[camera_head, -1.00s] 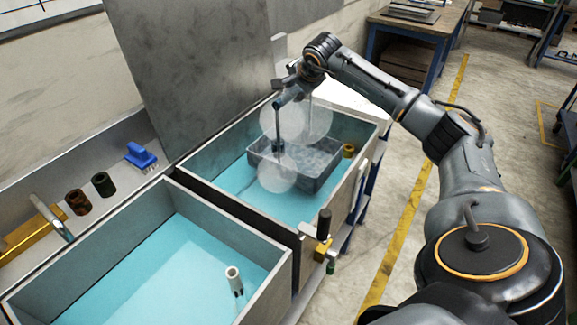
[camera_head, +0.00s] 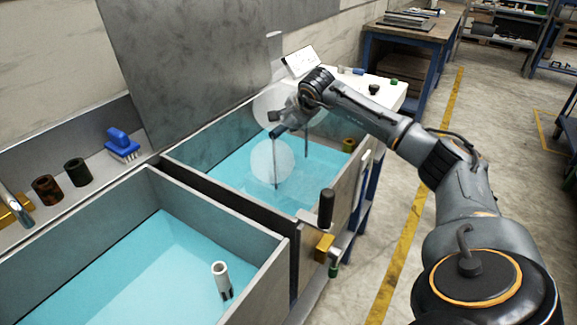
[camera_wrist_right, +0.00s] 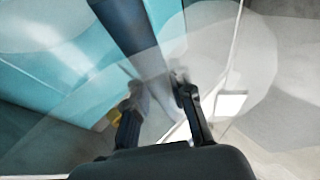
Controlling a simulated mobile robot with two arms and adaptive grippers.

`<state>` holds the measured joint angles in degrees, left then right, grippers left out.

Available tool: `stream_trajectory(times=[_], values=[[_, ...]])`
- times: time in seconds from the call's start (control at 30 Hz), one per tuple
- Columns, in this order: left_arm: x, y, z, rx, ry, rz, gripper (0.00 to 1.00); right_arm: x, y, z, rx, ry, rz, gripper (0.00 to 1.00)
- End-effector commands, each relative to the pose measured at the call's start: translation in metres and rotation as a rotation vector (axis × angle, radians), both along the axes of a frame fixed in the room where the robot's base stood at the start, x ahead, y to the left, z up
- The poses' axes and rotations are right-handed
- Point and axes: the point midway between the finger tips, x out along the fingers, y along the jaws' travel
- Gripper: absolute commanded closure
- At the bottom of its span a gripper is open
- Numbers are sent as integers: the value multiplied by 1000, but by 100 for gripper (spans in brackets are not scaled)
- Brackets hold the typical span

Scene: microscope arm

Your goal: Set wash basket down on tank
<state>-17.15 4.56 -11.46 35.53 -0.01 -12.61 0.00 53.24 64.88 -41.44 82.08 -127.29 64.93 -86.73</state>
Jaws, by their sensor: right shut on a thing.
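The far tank (camera_head: 228,119) is a metal box holding blue liquid. My right gripper (camera_head: 284,127) is above it, shut on the wash basket's handle, whose thin dark rods (camera_head: 276,168) run down to the liquid. The basket's body cannot be seen now; the liquid surface shows where it was. In the right wrist view my right gripper's fingers (camera_wrist_right: 158,100) are close around a blurred grey part. Pale translucent discs overlap the gripper and partly veil it. My left gripper is not in view.
The near tank (camera_head: 232,228) holds blue liquid and a pale tube (camera_head: 221,280). A black-handled valve (camera_head: 326,208) stands at the tanks' front. A raised metal lid (camera_head: 190,70) rises behind. A blue brush (camera_head: 122,145) and dark cylinders (camera_head: 77,172) sit on the left ledge.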

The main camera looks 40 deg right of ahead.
Motion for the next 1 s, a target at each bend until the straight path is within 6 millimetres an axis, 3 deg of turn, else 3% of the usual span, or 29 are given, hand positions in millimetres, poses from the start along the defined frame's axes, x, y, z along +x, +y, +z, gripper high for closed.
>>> stream_trajectory(times=[0.2, 0.43, 0.6, 0.87, 0.9, 1.0], values=[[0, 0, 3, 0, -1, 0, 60, 0, 0, -33, 0, -3, 0, 100], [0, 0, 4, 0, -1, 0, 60, 1, 0, -48, 0, -4, 0, 100], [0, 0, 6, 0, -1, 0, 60, 0, 0, -71, 1, -3, -1, 100], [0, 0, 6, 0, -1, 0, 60, 0, 0, -79, 0, -3, 0, 100], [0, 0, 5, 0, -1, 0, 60, -1, 0, -82, 1, 4, -1, 73], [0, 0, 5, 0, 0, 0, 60, -1, 0, -82, 1, 4, -1, 54]])
